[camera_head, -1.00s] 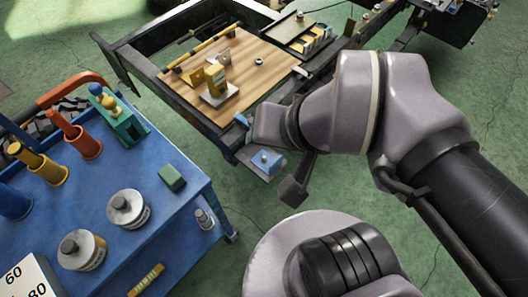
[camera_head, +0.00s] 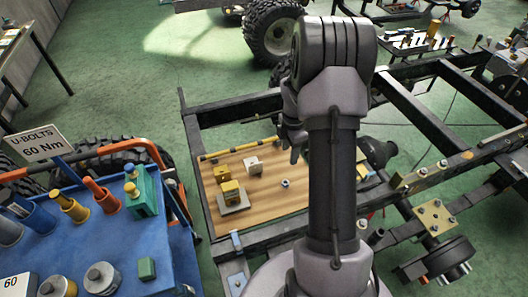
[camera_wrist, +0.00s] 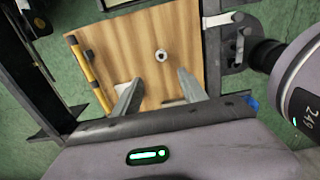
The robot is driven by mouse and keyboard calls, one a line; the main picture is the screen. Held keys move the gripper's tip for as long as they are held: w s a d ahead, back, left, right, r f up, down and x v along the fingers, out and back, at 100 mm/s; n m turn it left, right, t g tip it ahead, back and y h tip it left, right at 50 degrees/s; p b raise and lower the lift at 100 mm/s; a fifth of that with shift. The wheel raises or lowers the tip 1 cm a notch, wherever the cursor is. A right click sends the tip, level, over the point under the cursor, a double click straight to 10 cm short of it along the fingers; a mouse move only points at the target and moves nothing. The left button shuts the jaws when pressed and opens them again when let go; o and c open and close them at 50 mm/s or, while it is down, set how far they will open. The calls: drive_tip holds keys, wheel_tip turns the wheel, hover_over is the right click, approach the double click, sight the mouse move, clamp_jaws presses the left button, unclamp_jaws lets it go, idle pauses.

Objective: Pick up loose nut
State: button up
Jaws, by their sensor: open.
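A small silvery nut (camera_head: 285,183) lies on a bare part of the wooden board (camera_head: 262,204) set in the chassis frame. In the wrist view the nut (camera_wrist: 161,56) is a small ring with a dark hole, on the board (camera_wrist: 185,25). My gripper (camera_wrist: 158,78) is open and empty. Its two fingers point toward the board, and the nut shows just beyond the fingertips, between their lines and apart from both. In the head view my gripper (camera_head: 293,148) hangs over the far side of the board, partly hidden by my arm.
Yellow blocks (camera_head: 230,191), a pale block (camera_head: 253,165) and a yellow bar (camera_head: 240,148) are on the board, left of and behind the nut. Dark frame rails (camera_head: 240,108) border it. A blue tool cart (camera_head: 100,237) stands at left.

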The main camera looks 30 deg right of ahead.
drive_tip(key=b, duration=0.4)
hover_over(286, 184)
drive_tip(key=f, duration=1.1)
drive_tip(key=shift+s+a+f, duration=0.2)
drive_tip(key=shift+a+f, duration=0.05)
drive_tip(key=shift+a, duration=0.15)
drive_tip(key=f+b, duration=0.1)
drive_tip(key=f, duration=0.1)
drive_tip(key=f+b, duration=0.1)
drive_tip(key=f, duration=0.2)
drive_tip(key=shift+w+d+f+b, duration=0.1)
drive_tip(key=shift+d+f+b, duration=0.25)
drive_tip(key=shift+f+b, duration=0.05)
drive_tip(key=shift+r, duration=0.15)
clamp_jaws()
drive_tip(key=shift+r, duration=0.15)
